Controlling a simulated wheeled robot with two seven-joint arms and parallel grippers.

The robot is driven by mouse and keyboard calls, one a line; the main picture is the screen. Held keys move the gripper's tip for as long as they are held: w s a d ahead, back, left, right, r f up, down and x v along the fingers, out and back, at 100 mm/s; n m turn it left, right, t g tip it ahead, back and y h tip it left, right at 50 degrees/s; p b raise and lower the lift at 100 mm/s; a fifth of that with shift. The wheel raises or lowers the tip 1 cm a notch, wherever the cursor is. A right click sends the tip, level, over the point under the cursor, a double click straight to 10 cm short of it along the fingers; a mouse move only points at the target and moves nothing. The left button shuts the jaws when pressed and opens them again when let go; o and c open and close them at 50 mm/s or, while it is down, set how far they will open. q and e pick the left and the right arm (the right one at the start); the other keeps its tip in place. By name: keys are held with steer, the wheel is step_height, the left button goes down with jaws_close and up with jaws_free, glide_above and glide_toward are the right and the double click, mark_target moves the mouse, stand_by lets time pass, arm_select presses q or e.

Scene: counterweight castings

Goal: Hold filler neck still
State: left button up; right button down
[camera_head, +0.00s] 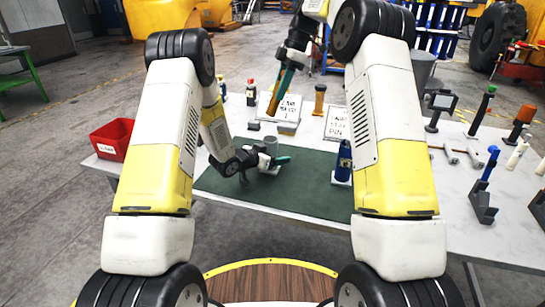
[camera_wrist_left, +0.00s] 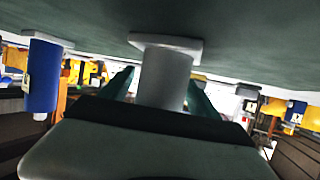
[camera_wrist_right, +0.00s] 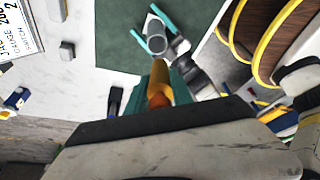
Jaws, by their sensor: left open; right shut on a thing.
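The filler neck is a short grey upright cylinder (camera_head: 271,146) on a pale base, standing on the dark green mat (camera_head: 315,177). It also shows in the left wrist view (camera_wrist_left: 163,75) and the right wrist view (camera_wrist_right: 156,44). My left gripper (camera_head: 277,157) is low over the mat, its open teal fingers on either side of the neck. I cannot tell whether they touch it. My right gripper (camera_head: 280,84) is raised behind the mat, shut on a yellow-orange tapered object (camera_wrist_right: 159,79) pointing down toward the neck in the right wrist view.
A blue bottle (camera_head: 344,158) stands on a white plate at the mat's right. A red bin (camera_head: 112,138) is at the table's left end. Label cards (camera_head: 287,107) and an amber cylinder (camera_head: 319,98) stand behind. Several tools and dark holders (camera_head: 481,205) occupy the right side.

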arm_select(q)
steer(key=shift+c, duration=0.2)
steer(key=shift+c, duration=0.4)
stand_by(0.3)
steer(key=shift+c, duration=0.5)
jaws_close()
stand_by(0.8)
